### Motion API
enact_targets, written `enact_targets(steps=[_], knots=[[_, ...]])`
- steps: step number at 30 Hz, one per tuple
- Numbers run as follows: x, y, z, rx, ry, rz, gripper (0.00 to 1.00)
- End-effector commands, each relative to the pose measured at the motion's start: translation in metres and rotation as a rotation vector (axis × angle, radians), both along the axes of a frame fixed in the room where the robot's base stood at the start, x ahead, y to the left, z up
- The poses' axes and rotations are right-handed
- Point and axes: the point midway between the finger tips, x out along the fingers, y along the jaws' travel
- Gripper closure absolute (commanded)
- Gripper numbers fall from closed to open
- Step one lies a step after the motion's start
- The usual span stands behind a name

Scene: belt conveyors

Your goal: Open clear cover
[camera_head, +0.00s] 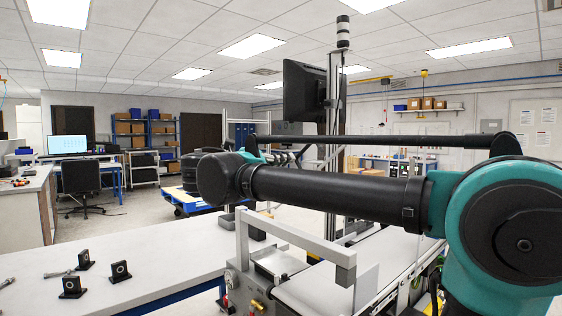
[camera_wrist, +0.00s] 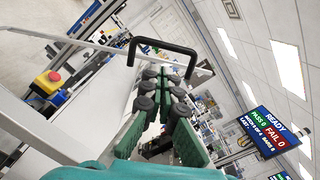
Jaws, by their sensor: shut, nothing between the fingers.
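In the wrist view a black U-shaped handle (camera_wrist: 165,42) stands just beyond the tips of my gripper (camera_wrist: 174,68). It seems to belong to the clear cover, whose see-through panel is hard to make out against the background. My gripper's green-and-black fingers reach up the middle of the view, shut and empty. The handle is not between the fingers; I cannot tell whether the tips touch it. In the head view my arm crosses the middle and hides the handle, and the gripper cannot be made out clearly.
A grey bracket frame (camera_head: 300,238) stands by a white belt conveyor (camera_head: 320,285). A white table (camera_head: 150,275) holds several small black blocks. The wrist view shows a red stop button on a yellow box (camera_wrist: 47,82) and a READY screen (camera_wrist: 262,135). Open floor lies at the left.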

Motion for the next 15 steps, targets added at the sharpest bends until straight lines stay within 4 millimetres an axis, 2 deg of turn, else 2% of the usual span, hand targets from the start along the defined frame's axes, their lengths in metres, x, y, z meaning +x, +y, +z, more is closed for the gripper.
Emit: enact_targets(steps=[1, 6, 15], knots=[[0.005, -0.009, 0.0, 0.0, 0.0, -0.004, 1.0], [0.021, -0.029, 0.001, 0.001, 0.0, -0.003, 1.0], [0.035, -0.045, 0.002, 0.002, 0.0, -0.001, 1.0]])
